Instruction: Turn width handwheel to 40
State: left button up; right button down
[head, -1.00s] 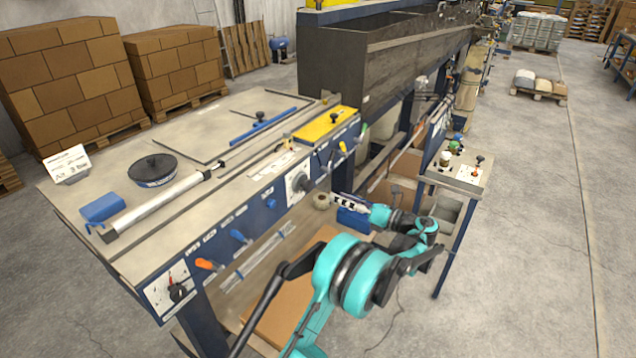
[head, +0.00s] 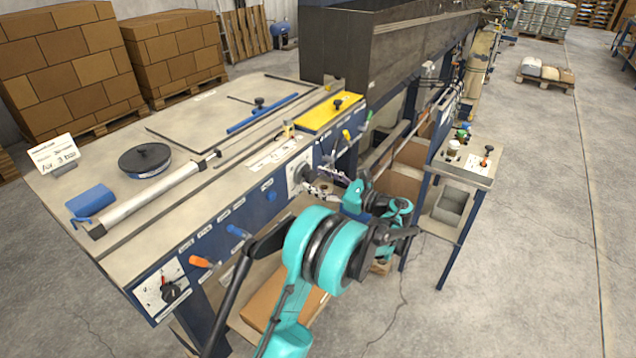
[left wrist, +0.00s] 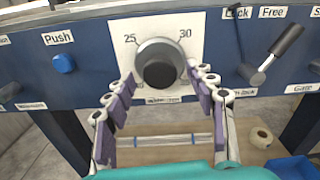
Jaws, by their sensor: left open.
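The handwheel (left wrist: 160,65) is a round grey dial with a black knob, on a white plate on the blue front panel. Its plate shows 25 at upper left and 30 at upper right; the label below it is partly hidden. In the head view the handwheel (head: 299,173) is partly seen past my left gripper (head: 326,187). In the left wrist view my left gripper (left wrist: 160,88) is open. Its purple-padded fingers stand on either side of the knob's lower part, and I cannot tell whether they touch it. My right gripper is not in view.
A blue Push button (left wrist: 64,63) sits left of the handwheel and a black-handled Lock/Free lever (left wrist: 275,55) right of it. A small control stand (head: 466,160) is right of my arm. A roll (left wrist: 261,137) and blue bin (left wrist: 292,168) lie below.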

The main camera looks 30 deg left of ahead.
pick_arm(q)
jog(key=shift+a, duration=0.15)
jog(key=c, duration=1.2)
jog(key=shift+o, duration=0.2)
jog(key=shift+m, duration=0.8)
jog(key=o, duration=1.2)
jog(key=shift+c, duration=0.2)
